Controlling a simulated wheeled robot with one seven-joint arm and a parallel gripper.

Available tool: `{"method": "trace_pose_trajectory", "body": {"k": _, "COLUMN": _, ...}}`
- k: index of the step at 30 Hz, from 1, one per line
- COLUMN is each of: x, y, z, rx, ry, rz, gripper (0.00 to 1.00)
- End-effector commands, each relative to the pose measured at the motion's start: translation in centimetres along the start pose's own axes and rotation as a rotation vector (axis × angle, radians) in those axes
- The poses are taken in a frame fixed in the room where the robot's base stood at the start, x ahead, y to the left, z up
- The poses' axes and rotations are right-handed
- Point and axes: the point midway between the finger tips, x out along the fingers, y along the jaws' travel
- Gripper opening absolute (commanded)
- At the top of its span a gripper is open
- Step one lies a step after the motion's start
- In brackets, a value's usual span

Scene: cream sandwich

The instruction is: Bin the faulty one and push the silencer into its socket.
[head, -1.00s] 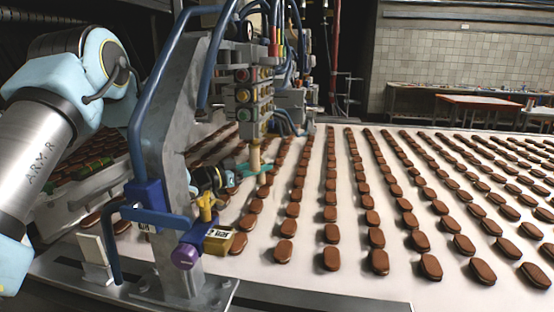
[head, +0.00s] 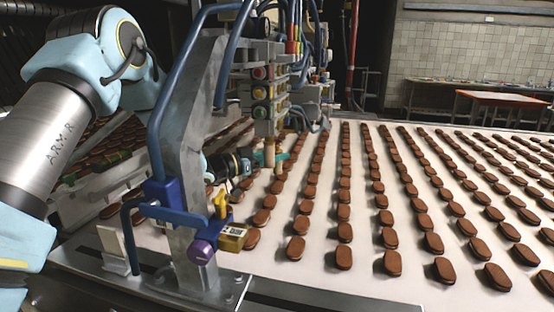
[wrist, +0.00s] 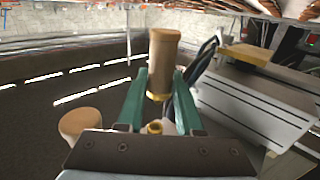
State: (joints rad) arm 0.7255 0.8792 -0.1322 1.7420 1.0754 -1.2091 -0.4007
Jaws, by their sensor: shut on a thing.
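In the wrist view, a tan silencer (wrist: 163,62) with a brass lower end stands between the two green fingers of my gripper (wrist: 160,78). The fingers are shut on it. A second tan rounded piece (wrist: 78,124) shows at the lower left, apart from the fingers. A small brass fitting (wrist: 154,127) shows nearer the wrist. In the head view, the silencer (head: 269,154) is just below the valve block (head: 262,100), with my green fingertips (head: 283,157) beside it. I cannot tell which silencer is faulty, nor whether the held one touches the block. No bin can be made out clearly.
A grey steel post (head: 190,150) with blue pipes stands close to my arm. Rows of brown biscuits cover the white conveyor (head: 470,290). Hoses hang around the valve block.

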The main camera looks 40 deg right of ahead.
Motion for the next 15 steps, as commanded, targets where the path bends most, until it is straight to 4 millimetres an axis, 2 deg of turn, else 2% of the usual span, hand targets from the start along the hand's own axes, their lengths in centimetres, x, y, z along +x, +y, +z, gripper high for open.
{"method": "trace_pose_trajectory", "body": {"k": 1, "x": 0.0, "y": 0.0, "z": -0.9, "rx": 0.001, "ry": 0.001, "rz": 0.000, "gripper": 0.00}}
{"method": "trace_pose_trajectory", "body": {"k": 6, "x": 0.0, "y": 0.0, "z": -2.4, "rx": 0.000, "ry": 0.001, "rz": 0.000, "gripper": 0.00}}
{"method": "trace_pose_trajectory", "body": {"k": 15, "x": 0.0, "y": 0.0, "z": -3.3, "rx": -0.001, "ry": 0.000, "rz": 0.000, "gripper": 0.00}}
